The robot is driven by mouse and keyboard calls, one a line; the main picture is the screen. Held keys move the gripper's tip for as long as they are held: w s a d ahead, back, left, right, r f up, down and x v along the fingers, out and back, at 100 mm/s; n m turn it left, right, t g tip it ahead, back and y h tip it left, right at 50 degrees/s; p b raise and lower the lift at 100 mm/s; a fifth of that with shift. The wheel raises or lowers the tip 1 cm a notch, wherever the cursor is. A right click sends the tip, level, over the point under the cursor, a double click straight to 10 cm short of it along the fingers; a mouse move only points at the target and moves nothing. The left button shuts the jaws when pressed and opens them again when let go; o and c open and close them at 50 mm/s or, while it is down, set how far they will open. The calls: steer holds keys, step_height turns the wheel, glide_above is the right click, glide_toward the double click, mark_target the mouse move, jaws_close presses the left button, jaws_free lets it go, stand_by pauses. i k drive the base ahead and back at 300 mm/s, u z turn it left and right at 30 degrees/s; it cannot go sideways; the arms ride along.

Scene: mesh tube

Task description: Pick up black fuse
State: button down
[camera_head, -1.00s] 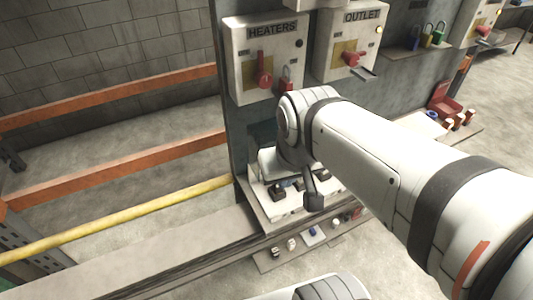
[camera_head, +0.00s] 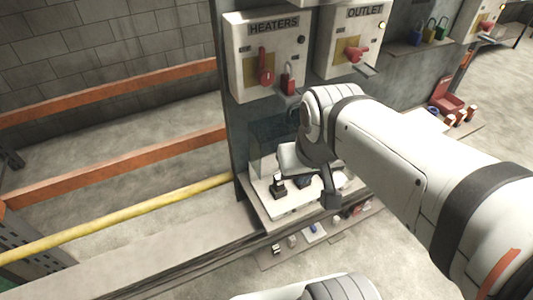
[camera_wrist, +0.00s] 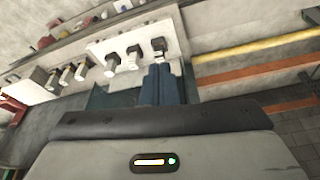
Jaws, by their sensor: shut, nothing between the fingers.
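A black fuse (camera_wrist: 159,45) stands on the white board (camera_wrist: 178,34) in the wrist view, just beyond my fingertips. In the head view, a black fuse (camera_head: 277,187) stands at the left end of the white board (camera_head: 284,209), left of my wrist. My gripper (camera_wrist: 161,70) has its two blue fingers together with nothing between them. Its tips point at the black fuse; whether they touch it I cannot tell. Other fuses (camera_wrist: 112,61) stand in a row to the left in the wrist view. My wrist hides part of the board in the head view.
The HEATERS box (camera_head: 265,55) and OUTLET box (camera_head: 350,42) are mounted above the board. A lower shelf (camera_head: 285,258) holds several small parts. A yellow rail (camera_head: 120,220) and orange beams (camera_head: 120,165) lie left. A red holder (camera_head: 446,98) stands at the right.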

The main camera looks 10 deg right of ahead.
mark_target(278, 185)
steer(key=u, duration=2.55)
steer(key=k, duration=1.8)
steer(key=z, duration=0.85)
steer(key=i, duration=1)
steer(key=z, duration=0.05)
